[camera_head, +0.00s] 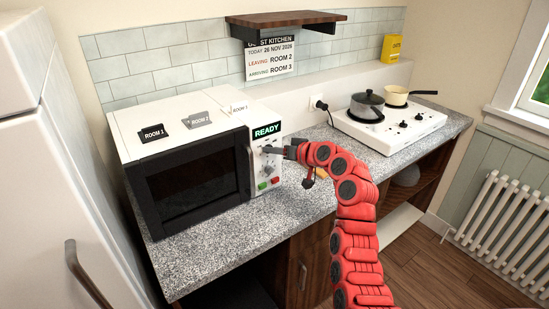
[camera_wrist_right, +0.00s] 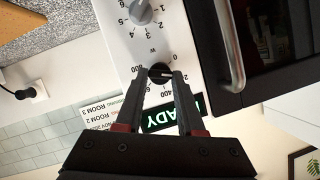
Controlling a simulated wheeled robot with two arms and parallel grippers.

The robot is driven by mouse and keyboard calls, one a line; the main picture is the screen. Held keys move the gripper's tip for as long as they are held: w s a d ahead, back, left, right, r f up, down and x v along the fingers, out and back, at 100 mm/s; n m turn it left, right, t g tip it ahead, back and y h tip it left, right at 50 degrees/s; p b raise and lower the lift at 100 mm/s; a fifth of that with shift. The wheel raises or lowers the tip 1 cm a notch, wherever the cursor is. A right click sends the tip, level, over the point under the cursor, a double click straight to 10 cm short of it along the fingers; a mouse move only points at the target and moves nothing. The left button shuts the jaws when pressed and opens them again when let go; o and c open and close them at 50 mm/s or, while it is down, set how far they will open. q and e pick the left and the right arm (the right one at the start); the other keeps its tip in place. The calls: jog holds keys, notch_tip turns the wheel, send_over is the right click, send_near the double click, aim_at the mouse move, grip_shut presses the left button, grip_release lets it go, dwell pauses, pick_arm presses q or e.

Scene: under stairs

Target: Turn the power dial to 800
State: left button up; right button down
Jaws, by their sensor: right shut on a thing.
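A white microwave (camera_head: 179,115) with a black door stands on the counter, and its display reads READY. My right gripper (camera_head: 273,150) reaches its control panel just below the display. In the right wrist view, the fingertips of my right gripper (camera_wrist_right: 161,76) are closed around the power dial (camera_wrist_right: 160,69), a small dark knob. Printed numbers ring it; 400 is legible, others are partly hidden by the fingers. The dial's exact setting is hard to read. A second, grey dial (camera_wrist_right: 140,12) sits beside it on the panel. My left gripper is not in view.
Room cards stand on the microwave, including ROOM 1 (camera_head: 153,133). A white hob (camera_head: 390,124) with two pans is at the right. A plug (camera_head: 320,104) is in the wall behind.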

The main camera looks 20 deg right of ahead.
jog(key=shift+s+a+f+n+t+h+p, duration=0.15)
jog(key=shift+f+n+t+h+p, duration=0.9)
jog(key=shift+n, duration=4)
jog(key=shift+w+a+r+n+t+h+b, duration=0.25)
jog(key=shift+n+t, duration=1.85)
jog(key=shift+n, duration=3)
jog(key=shift+s+a+f+n+t+h+p, duration=0.2)
jog(key=shift+n+t+h+p, duration=0.95)
jog(key=shift+n, duration=3.9)
jog(key=shift+d+t+y+b, duration=0.15)
jog(key=shift+t+y+b, duration=0.1)
jog(key=shift+t+b, duration=0.1)
jog(key=c, duration=0.5)
grip_release()
